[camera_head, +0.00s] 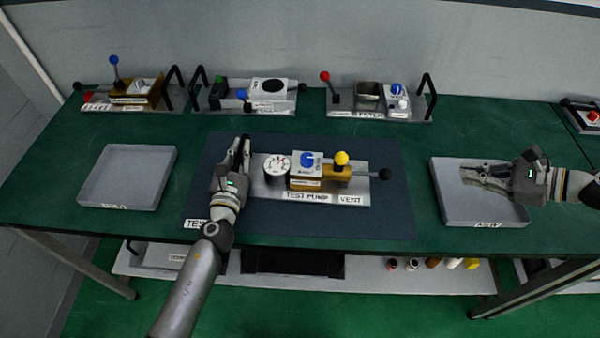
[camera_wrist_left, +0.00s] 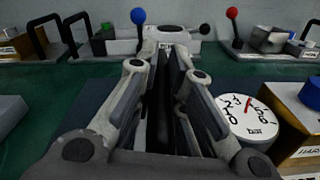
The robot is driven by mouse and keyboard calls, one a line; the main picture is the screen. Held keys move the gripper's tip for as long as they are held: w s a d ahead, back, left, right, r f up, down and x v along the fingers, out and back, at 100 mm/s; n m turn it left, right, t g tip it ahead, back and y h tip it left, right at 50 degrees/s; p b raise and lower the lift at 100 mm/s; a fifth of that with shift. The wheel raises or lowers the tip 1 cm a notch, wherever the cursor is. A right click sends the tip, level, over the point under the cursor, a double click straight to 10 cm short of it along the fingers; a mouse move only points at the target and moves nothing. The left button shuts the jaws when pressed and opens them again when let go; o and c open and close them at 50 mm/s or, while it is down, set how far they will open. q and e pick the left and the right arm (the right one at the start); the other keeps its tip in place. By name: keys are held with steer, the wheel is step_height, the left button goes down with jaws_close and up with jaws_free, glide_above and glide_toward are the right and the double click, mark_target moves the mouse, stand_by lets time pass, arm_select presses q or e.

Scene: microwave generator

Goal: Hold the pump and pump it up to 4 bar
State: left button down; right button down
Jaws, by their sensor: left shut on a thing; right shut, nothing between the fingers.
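The test pump (camera_head: 335,192) sits on the dark blue mat in the middle of the table. It carries a round white gauge (camera_head: 277,166), a blue knob (camera_head: 307,159), a yellow knob (camera_head: 342,157) and a lever with a black ball (camera_head: 385,174) at its right end. My left gripper (camera_head: 240,152) is shut on the pump's black handle (camera_wrist_left: 160,105) at the left end. The gauge face with its red needle shows in the left wrist view (camera_wrist_left: 245,113); I cannot read an exact value. My right gripper (camera_head: 472,172) is shut and empty over the right tray.
The left grey tray (camera_head: 127,203) is empty. The right grey tray (camera_head: 480,217) lies under my right gripper. Several other pump units stand along the back, one with a red-ball lever (camera_head: 325,76). Bare table lies between mat and right tray.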

arm_select(q)
steer(key=shift+s+f, duration=0.1)
steer(key=shift+f, duration=0.3)
arm_select(e)
steer(key=shift+s+d+r, duration=0.2)
steer(key=shift+d, duration=0.05)
arm_select(q)
steer(key=c, duration=1.6)
jaws_free()
steer(key=shift+o, duration=0.7)
steer(key=shift+s, duration=0.25)
steer(key=shift+s+f, duration=0.1)
steer(key=shift+s, duration=0.3)
steer(key=s, duration=0.7)
steer(key=s+r, duration=0.1)
steer(key=s, duration=0.2)
steer(key=shift+s+a, duration=0.25)
arm_select(e)
steer(key=shift+w, duration=0.15)
arm_select(q)
steer(key=shift+s+f, duration=0.1)
arm_select(e)
steer(key=shift+f, duration=0.15)
